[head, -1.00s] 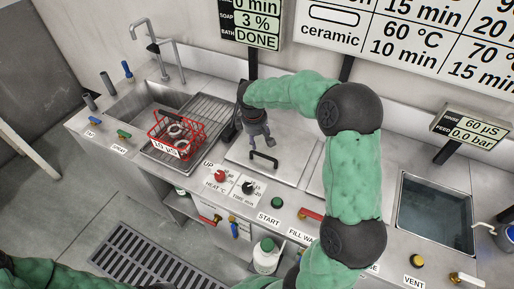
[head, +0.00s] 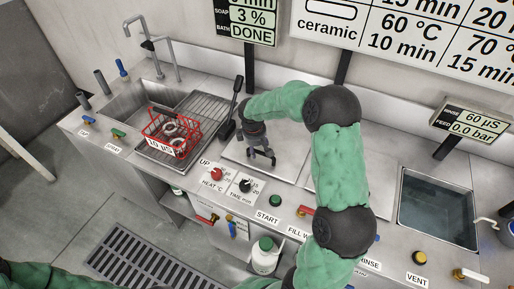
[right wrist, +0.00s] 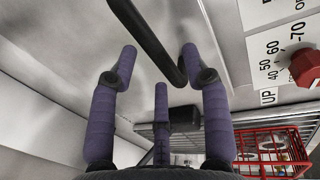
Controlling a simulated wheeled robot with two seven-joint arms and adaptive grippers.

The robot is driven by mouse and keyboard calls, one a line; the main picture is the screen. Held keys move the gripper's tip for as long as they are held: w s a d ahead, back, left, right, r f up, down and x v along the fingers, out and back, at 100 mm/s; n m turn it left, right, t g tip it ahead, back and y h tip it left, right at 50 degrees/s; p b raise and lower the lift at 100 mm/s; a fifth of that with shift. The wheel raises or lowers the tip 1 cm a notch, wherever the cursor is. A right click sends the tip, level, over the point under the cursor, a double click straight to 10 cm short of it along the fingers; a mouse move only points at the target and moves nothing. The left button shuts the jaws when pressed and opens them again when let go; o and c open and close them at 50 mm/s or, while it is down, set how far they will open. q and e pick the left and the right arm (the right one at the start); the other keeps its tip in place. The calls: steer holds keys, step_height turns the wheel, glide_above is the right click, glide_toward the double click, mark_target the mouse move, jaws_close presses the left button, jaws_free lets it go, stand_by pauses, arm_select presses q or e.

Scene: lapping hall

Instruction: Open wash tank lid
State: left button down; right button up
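The wash tank lid (head: 284,172) is a flat metal plate, lying closed in the counter behind the heat and time dials. Its black bar handle shows in the right wrist view (right wrist: 150,42). My right gripper (head: 264,153) is over the lid at the handle and mostly hides it in the head view. In the right wrist view the purple fingers (right wrist: 160,62) are spread, with the bar running between them. I cannot tell if any finger touches it. My left gripper is out of view.
A red wire basket (head: 171,132) with ring parts stands on the drain rack (head: 204,112) left of the lid. The red heat knob (head: 216,174) and black time knob (head: 245,186) are in front. An open water tank (head: 435,212) is at the right.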

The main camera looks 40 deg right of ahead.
jaws_close()
